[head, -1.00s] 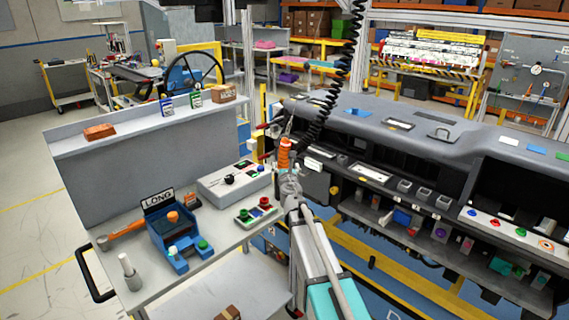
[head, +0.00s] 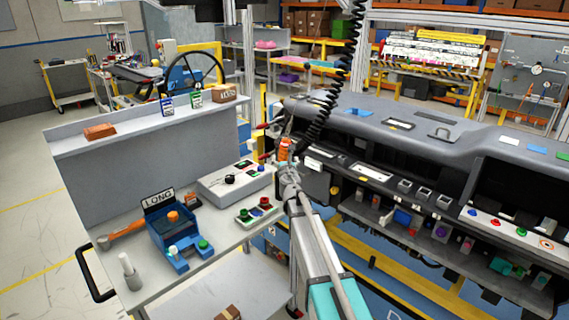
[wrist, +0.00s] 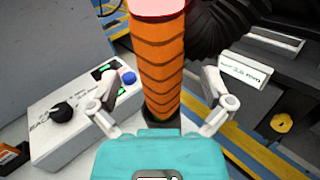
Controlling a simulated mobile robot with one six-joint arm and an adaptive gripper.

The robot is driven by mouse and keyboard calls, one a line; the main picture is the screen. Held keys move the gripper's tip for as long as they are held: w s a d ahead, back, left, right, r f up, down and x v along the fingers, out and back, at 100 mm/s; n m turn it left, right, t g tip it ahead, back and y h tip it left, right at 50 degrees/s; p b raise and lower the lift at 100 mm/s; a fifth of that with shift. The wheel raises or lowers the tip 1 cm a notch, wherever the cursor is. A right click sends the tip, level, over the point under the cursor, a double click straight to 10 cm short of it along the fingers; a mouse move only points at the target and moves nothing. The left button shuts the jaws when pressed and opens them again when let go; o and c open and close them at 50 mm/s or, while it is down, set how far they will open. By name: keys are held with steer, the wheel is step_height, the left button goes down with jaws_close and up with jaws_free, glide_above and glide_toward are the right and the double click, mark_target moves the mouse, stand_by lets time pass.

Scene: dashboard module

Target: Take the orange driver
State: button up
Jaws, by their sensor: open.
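The orange driver (wrist: 162,62) stands upright in the wrist view, with a ribbed orange grip and a red part at the top edge of the picture. My gripper (wrist: 168,90) is open, with one finger on each side of the driver's grip. I see a gap on both sides, so neither finger visibly presses on it. In the head view the driver (head: 284,150) shows just beyond the end of my arm, below the black coiled cable (head: 322,112). My gripper (head: 287,168) is small there and its fingers are partly hidden.
A grey control box (head: 236,181) with a black knob sits on the cart left of the driver. A blue fixture (head: 172,240) with a LONG sign stands nearer. The dashboard module (head: 440,150) lies close on the right. Black coils crowd behind the driver.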

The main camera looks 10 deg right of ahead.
steer(key=shift+w+d, duration=0.1)
steer(key=shift+w, duration=1.2)
jaws_close()
steer(key=shift+r+p, duration=0.25)
steer(key=shift+p, duration=0.1)
steer(key=r+p, duration=0.7)
steer(key=r, duration=0.1)
steer(key=d+r+p, duration=0.1)
steer(key=r+p, duration=0.2)
steer(key=p, duration=0.1)
steer(key=shift+s+r+p, duration=0.25)
steer(key=shift+r+p, duration=0.1)
steer(key=shift+r, duration=0.05)
steer(key=s+a, duration=0.1)
steer(key=s, duration=1.3)
steer(key=shift+f, duration=0.2)
